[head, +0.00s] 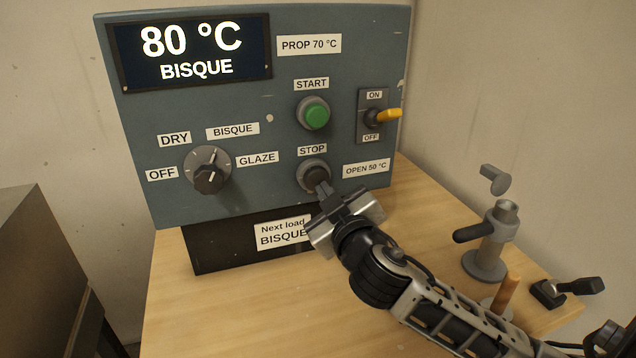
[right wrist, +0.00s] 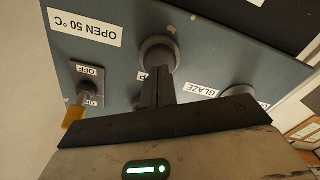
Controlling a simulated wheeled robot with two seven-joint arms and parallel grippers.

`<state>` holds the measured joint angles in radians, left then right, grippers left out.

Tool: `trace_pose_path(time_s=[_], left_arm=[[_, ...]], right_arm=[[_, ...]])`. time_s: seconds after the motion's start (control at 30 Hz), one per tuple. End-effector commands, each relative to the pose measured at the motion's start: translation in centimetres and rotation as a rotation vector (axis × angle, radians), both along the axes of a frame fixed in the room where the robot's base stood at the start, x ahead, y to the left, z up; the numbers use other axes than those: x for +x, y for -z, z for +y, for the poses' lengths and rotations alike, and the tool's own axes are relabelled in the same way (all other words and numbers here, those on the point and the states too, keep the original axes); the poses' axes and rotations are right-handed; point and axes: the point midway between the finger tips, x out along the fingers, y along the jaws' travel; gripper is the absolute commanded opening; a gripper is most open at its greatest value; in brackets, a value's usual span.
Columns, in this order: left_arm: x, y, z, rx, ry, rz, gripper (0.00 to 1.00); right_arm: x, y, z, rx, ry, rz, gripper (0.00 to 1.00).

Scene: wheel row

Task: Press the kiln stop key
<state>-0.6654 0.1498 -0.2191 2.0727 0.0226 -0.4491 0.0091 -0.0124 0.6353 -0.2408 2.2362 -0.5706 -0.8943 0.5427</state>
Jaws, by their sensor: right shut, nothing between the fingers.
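The kiln control panel (head: 250,130) is a blue-grey box with a lit display (head: 192,54) reading "80 °C BISQUE". The dark stop key (head: 313,175) sits under the STOP label, below the green start key (head: 314,113). My right gripper (head: 323,188) is shut and empty, its fingertips at the lower edge of the stop key in the head view. In the right wrist view the closed fingers (right wrist: 157,75) reach up to the stop key's round collar (right wrist: 159,53). Whether they touch or press it I cannot tell. The fingers partly hide the key. My left gripper is not in view.
A mode dial (head: 208,171) is left of the stop key. A yellow-tipped switch (head: 386,115) sits to the upper right. A grey metal stand (head: 487,250) with a dark handle and a black clamp (head: 566,290) are on the wooden table (head: 225,310) at right. The table's front left is clear.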

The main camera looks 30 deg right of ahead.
Motion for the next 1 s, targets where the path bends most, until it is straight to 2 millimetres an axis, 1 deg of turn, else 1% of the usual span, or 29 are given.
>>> trace_pose_path(time_s=[0.53, 1.0], left_arm=[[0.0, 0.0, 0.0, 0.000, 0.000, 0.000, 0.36], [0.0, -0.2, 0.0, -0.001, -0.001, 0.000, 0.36]], right_arm=[[0.1, 0.0, 0.0, 0.000, 0.000, 0.000, 0.00], [1.7, 0.0, -0.4, 0.001, 0.001, -0.001, 0.00]])
